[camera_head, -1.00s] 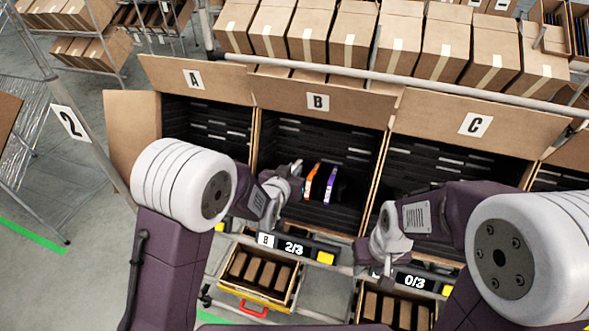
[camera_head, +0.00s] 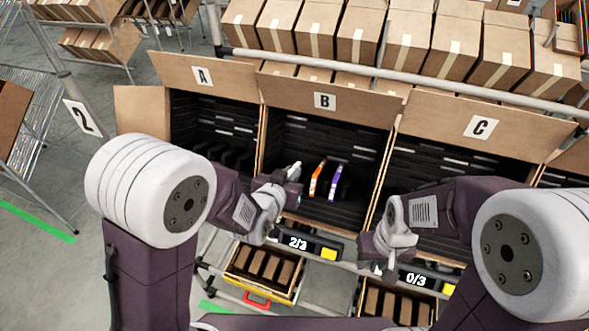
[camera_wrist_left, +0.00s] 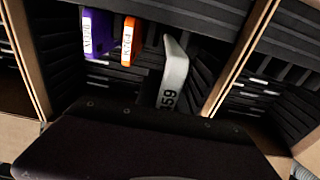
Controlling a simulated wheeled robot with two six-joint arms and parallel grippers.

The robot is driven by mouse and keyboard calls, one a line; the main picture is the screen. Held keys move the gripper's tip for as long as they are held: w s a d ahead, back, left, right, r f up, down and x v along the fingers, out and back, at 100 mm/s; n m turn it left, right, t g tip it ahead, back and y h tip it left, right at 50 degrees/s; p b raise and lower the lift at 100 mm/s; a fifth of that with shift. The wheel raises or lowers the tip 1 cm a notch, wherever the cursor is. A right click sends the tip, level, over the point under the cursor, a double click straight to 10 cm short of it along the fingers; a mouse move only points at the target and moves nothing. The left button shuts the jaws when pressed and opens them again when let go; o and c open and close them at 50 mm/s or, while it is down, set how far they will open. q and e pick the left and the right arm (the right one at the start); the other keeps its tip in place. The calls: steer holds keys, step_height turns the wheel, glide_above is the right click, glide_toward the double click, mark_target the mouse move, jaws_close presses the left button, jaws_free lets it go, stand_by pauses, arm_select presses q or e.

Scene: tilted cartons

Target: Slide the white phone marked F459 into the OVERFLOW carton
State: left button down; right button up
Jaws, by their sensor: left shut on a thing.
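The white phone (camera_wrist_left: 172,75) shows in the left wrist view, with "59" readable at its lower end; the rest of its mark is hidden. Its pale end (camera_head: 295,169) shows in the head view at the mouth of carton B (camera_head: 350,112). My left gripper (camera_head: 287,190) is shut on the phone; its fingertips are hard to make out. No carton marked OVERFLOW is readable; the labels in view are A, B and C. My right gripper (camera_head: 380,266) hangs below the front of carton C (camera_head: 540,138), its jaws too unclear to judge.
An orange item (camera_head: 316,178) and a purple item (camera_head: 334,178) stand inside carton B, also seen in the left wrist view. Carton A (camera_head: 215,80) is to the left. An unlabelled carton (camera_head: 570,160) is cut off at right. A shelf rail (camera_head: 400,75) runs behind the cartons.

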arm_select(q)
steer(key=shift+b+v, duration=0.8)
steer(key=shift+b, duration=1)
steer(key=shift+s+a+r+b, duration=0.2)
steer(key=shift+s+b, duration=0.4)
steer(key=shift+b, duration=0.65)
steer(key=shift+s+a+r, duration=0.15)
steer(key=shift+s+r, duration=0.3)
steer(key=shift+s, duration=0.1)
steer(key=shift+s+a+r, duration=0.15)
steer(key=shift+s+r, duration=0.35)
steer(key=shift+s, duration=0.1)
steer(key=shift+w, duration=0.1)
